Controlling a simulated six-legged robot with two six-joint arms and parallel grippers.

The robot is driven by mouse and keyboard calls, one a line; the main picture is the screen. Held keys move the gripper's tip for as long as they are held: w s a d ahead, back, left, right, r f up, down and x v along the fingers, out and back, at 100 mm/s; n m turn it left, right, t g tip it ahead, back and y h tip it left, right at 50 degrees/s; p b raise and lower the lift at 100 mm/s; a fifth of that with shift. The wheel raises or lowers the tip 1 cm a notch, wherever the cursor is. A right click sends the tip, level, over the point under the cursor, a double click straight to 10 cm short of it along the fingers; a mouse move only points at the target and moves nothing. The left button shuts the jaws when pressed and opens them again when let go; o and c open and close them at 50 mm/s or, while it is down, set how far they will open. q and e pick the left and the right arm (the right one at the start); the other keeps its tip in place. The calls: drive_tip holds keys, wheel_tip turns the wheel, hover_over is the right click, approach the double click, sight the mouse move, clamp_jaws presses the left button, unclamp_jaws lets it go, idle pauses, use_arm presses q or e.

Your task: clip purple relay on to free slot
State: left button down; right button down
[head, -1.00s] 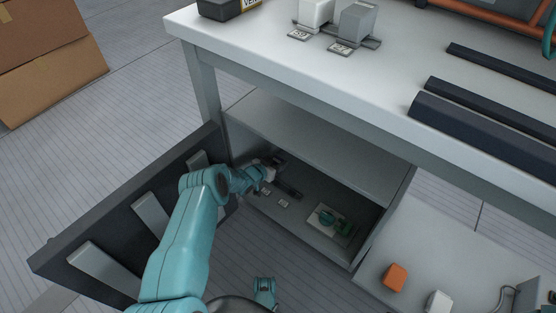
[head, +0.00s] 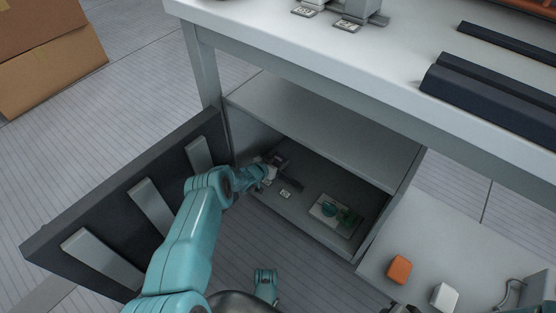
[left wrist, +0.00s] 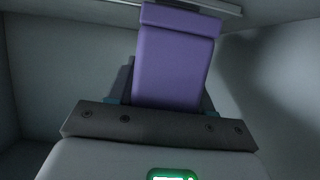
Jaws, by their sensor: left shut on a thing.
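The purple relay (left wrist: 175,62) fills the middle of the left wrist view, upright and slightly tilted, with a lip along its top. My left gripper (left wrist: 160,105) is shut on its lower part. In the head view my left gripper (head: 273,165) is inside the open cabinet, close to a dark rail (head: 291,183) on the cabinet floor; the relay cannot be made out there. Part of the rail is hidden by the gripper, so I cannot tell whether the relay touches a slot. A small white label (head: 285,194) lies in front of the rail.
The cabinet's shelf (head: 320,125) is above the gripper, and its dark open door (head: 125,200) stands to the left. A board with a green part (head: 337,213) sits right of the rail. Outside, an orange block (head: 399,269) and a white block (head: 444,296) rest on a grey surface.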

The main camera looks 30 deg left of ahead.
use_arm(q)
drive_tip(key=shift+f, duration=0.9)
drive_tip(key=shift+c, duration=1.9)
unclamp_jaws()
use_arm(e)
drive_tip(key=shift+r, duration=0.1)
use_arm(q)
drive_tip(key=p+v, duration=0.2)
drive_tip(key=p, duration=0.1)
drive_tip(key=r+p+v, duration=0.1)
drive_tip(key=p+v, duration=0.1)
drive_tip(key=v, duration=0.1)
drive_tip(key=shift+a+p, duration=0.1)
drive_tip(key=shift+p, duration=0.3)
drive_tip(key=p+v, duration=0.1)
drive_tip(key=v, duration=0.1)
drive_tip(key=p+v, duration=0.1)
drive_tip(key=v, duration=0.1)
drive_tip(key=p+v, duration=0.1)
drive_tip(key=shift+s+f, duration=0.15)
drive_tip(key=shift+s, duration=0.75)
use_arm(e)
drive_tip(key=s+a+r+g, duration=0.1)
drive_tip(key=s+r+g, duration=0.1)
drive_tip(key=s+r, duration=0.3)
wheel_tip(320, 180, up, 4)
drive_tip(key=shift+s+a+f+y, duration=0.15)
drive_tip(key=shift+a+y, duration=0.05)
drive_tip(key=shift+y, duration=0.1)
